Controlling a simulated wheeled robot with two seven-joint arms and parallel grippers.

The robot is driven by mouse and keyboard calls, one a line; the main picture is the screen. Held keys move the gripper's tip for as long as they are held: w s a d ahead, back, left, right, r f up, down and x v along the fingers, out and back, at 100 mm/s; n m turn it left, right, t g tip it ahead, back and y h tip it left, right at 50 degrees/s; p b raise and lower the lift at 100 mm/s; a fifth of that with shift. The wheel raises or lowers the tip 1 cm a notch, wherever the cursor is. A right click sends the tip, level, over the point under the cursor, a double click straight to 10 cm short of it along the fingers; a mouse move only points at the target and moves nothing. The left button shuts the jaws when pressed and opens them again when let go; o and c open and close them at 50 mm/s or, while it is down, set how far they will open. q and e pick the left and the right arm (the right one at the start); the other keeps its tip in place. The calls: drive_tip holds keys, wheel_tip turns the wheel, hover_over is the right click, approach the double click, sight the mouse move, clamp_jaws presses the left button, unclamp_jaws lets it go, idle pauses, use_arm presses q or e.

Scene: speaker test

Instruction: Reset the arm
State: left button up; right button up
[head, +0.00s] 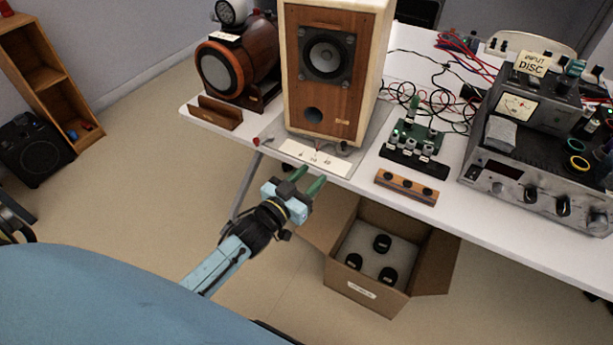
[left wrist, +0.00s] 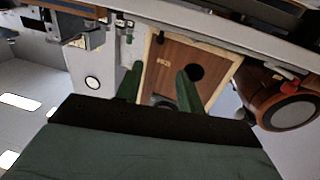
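My left gripper (head: 314,173) is in front of the white table's near edge, close to the foot of the wooden speaker. Its two green fingers stand apart with nothing between them, as the left wrist view (left wrist: 159,67) also shows. The wooden speaker (head: 355,92) stands upright on the table with a dark round driver and a port below it. In the left wrist view the speaker (left wrist: 215,50) appears upside down beyond the fingers. My right gripper is in neither view.
The white table (head: 330,178) holds a round-fronted brown speaker (head: 219,72), a green circuit board (head: 418,132), a wooden block with black knobs (head: 407,187), cables and a grey meter unit (head: 530,186). An open cardboard box (head: 345,285) with black round parts stands below. A shelf (head: 45,75) is left.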

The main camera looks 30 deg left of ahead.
use_arm(q)
drive_tip(key=shift+s+a, duration=0.1)
drive_tip(key=shift+s, duration=0.3)
drive_tip(key=s+a+f+g+y, duration=0.15)
drive_tip(key=s+f+g, duration=0.4)
drive_tip(key=f, duration=0.75)
drive_tip(key=s+a+f+g+y, duration=0.1)
drive_tip(key=s+a+f+g, duration=0.15)
drive_tip(key=s+f, duration=0.85)
drive_tip(key=s+a+f+g, duration=0.1)
drive_tip(key=s+f+g, duration=0.2)
drive_tip(key=s, duration=0.6)
drive_tip(key=s+a+f+g+y, duration=0.1)
drive_tip(key=s+f+g, duration=0.2)
drive_tip(key=s+f, duration=0.5)
drive_tip(key=s+a+f+m+g, duration=0.1)
drive_tip(key=s+a+f+g, duration=0.1)
drive_tip(key=s+f, duration=0.3)
drive_tip(key=s, duration=0.4)
drive_tip(key=shift+s+f+g+y, duration=0.25)
drive_tip(key=shift+s+g+y, duration=0.05)
drive_tip(key=shift+g+y, duration=0.1)
